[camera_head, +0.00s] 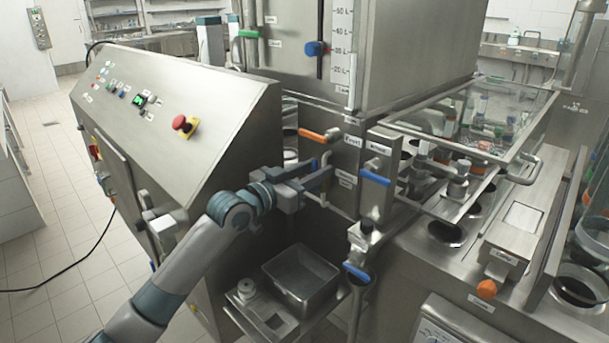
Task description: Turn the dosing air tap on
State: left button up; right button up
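My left gripper (322,174) reaches in from the left, level, at the front of the filler below the tank. Its two fingers look apart, with no object clearly held between them. An orange lever (318,135) lies just above the gripper. A blue lever (375,178) is to its right, and another blue lever (357,272) is lower down. The labels are too small to tell which one is the dosing air tap. My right gripper is not in view.
A slanted control panel (170,95) with a red emergency button (185,124) stands left of the gripper. A steel tray (300,275) sits below. The tank (410,50) is above, and a clear guard (480,115) covers the cups at right. Open floor lies at far left.

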pick_arm(q)
jog(key=shift+s+a, duration=0.1)
jog(key=shift+a, duration=0.05)
